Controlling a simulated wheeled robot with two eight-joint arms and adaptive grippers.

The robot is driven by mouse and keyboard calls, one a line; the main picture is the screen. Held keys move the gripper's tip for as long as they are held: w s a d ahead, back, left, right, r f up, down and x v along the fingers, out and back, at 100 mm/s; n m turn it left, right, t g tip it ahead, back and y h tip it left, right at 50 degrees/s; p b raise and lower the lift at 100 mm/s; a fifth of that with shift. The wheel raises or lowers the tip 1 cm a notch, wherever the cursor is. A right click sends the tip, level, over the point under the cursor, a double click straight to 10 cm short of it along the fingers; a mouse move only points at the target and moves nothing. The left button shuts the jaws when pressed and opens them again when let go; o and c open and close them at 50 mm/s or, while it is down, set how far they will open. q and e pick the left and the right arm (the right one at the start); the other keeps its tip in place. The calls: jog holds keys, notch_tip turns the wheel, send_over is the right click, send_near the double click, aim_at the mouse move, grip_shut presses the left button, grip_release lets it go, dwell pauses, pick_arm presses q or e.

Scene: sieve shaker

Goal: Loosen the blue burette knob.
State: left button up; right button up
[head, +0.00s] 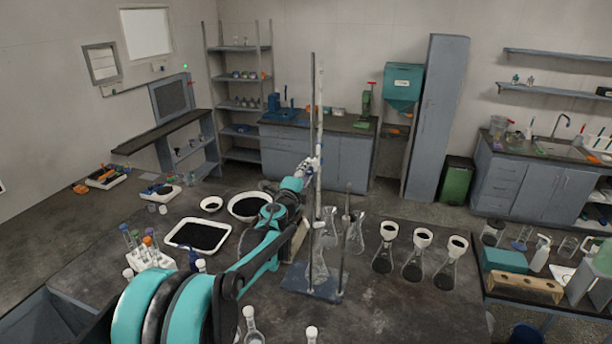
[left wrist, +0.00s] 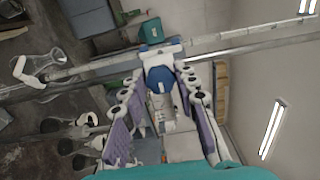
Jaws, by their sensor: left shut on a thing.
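My left gripper (head: 309,167) reaches across the bench to the upright metal stand and burette (head: 320,110) in the head view. In the left wrist view the blue burette knob (left wrist: 160,79) sits between the two fingers of my left gripper (left wrist: 159,72), by the white clamp across the rod and glass tube. The gripper is shut on the knob. The knob is too small and covered to make out in the head view. The stand's blue base (head: 298,278) rests on the bench. My right gripper is not in view.
Glass flasks (head: 355,238) stand close to the right of the stand, and several funnel-topped flasks (head: 413,262) stand further right. A tray of black grains (head: 200,236), bowls (head: 248,206) and a tube rack (head: 150,257) lie to the left. The bench's front right is fairly clear.

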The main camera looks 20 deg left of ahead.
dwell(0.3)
pick_arm(q)
jog(key=o, duration=1.1)
jog(key=s, duration=1.2)
jog(key=shift+a, duration=0.25)
